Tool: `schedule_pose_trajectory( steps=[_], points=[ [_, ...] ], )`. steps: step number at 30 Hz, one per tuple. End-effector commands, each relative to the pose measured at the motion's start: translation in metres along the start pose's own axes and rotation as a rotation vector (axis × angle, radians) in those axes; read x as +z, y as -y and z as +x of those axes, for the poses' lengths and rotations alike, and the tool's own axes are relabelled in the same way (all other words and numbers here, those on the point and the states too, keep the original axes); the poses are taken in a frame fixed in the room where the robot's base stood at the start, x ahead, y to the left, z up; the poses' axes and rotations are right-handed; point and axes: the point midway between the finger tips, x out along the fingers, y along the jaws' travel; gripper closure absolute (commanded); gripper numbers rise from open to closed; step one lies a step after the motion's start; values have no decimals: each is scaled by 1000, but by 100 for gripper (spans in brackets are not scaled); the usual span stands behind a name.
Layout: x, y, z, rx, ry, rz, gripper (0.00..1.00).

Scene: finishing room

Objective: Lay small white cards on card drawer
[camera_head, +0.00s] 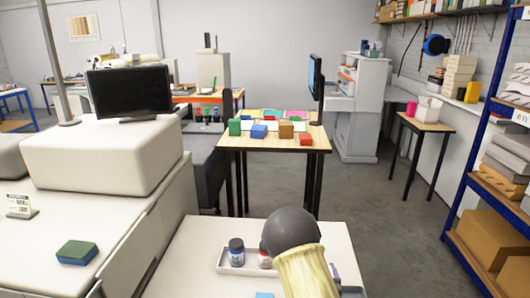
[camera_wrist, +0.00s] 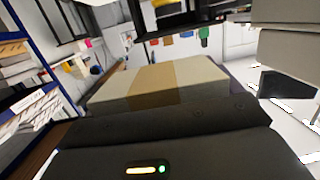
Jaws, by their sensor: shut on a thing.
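In the wrist view, my gripper (camera_wrist: 165,118) shows as a dark housing across the bottom with a small lit strip. It is shut on a cream-white block with a tan band around its middle, which looks like the banded stack of small white cards (camera_wrist: 112,88). The stack lies just past the housing; the fingertips and its far underside are hidden. I cannot make out the gripper or the stack in the head view. I cannot pick out the card drawer for certain in either view.
In the head view, a near white table bears a tray (camera_head: 232,268) with small bottles, partly hidden. A wooden table (camera_head: 260,143) beyond holds coloured blocks. A white counter (camera_head: 95,220) stands left, a blue-framed shelf (camera_head: 467,130) right. Grey floor (camera_head: 385,225) is clear between.

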Motion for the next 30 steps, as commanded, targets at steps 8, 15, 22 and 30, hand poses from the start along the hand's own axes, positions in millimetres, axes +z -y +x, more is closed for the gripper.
schedule_pose_trajectory(
  steps=[8, 15, 22, 30],
  points=[
    [-1, -4, 0, -2, 1, 1, 39],
    [10, -4, -4, -2, 5, 1, 39],
    [53, -4, -28, 1, 10, 1, 39],
    [88, -4, -56, -1, 4, 0, 39]
  ],
)
